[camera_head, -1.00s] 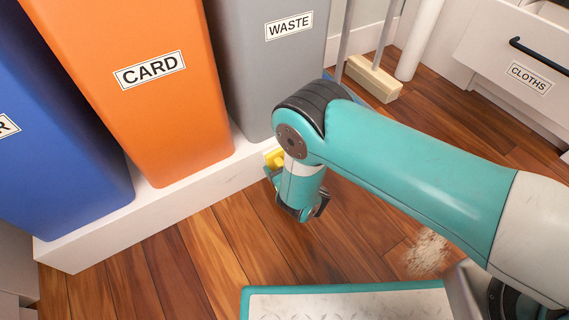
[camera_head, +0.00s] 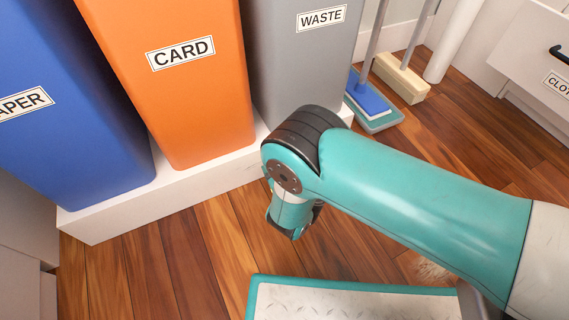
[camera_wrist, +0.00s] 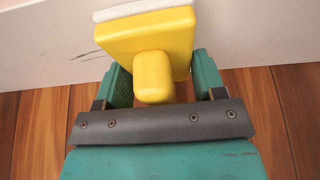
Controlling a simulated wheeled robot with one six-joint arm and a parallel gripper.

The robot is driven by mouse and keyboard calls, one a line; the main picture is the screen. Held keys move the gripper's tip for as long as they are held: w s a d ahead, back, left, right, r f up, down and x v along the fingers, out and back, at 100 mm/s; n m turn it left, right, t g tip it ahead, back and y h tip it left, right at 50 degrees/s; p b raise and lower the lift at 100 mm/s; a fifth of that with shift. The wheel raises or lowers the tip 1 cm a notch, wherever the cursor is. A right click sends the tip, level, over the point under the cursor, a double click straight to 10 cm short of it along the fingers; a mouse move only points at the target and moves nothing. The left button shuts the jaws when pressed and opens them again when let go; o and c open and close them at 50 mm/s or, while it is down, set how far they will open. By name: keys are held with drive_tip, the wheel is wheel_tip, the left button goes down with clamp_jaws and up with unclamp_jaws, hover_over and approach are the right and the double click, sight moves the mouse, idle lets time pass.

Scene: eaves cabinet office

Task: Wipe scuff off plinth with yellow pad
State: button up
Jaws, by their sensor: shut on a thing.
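My gripper (camera_wrist: 160,78) is shut on the knob of the yellow pad (camera_wrist: 150,35), with a green finger on each side. The pad's white face points away from me, towards the white plinth (camera_wrist: 40,45). I cannot tell whether it touches the plinth. Dark scuff marks (camera_wrist: 93,56) show on the plinth just left of the pad. In the head view my gripper (camera_head: 287,228) hangs low in front of the plinth (camera_head: 110,222), below the grey bin, and the pad is hidden by my arm.
Blue (camera_head: 70,110), orange (camera_head: 185,110) and grey (camera_head: 300,70) bins stand on the plinth. A broom (camera_head: 402,78) and a blue-headed tool (camera_head: 370,100) stand at the right. A cloths drawer (camera_head: 530,40) is at far right. Wooden floor (camera_head: 170,260) is clear at the left.

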sight(240, 175)
drive_tip(key=shift+s+a+b, duration=0.45)
drive_tip(key=shift+s+a, duration=0.45)
drive_tip(key=shift+a, duration=0.6)
drive_tip(key=shift+s+a+b, duration=0.45)
drive_tip(key=shift+s+a, duration=0.4)
drive_tip(key=shift+a, duration=0.65)
drive_tip(key=shift+s+a+b, duration=0.45)
drive_tip(key=shift+s+a, duration=0.45)
drive_tip(key=shift+a, duration=0.6)
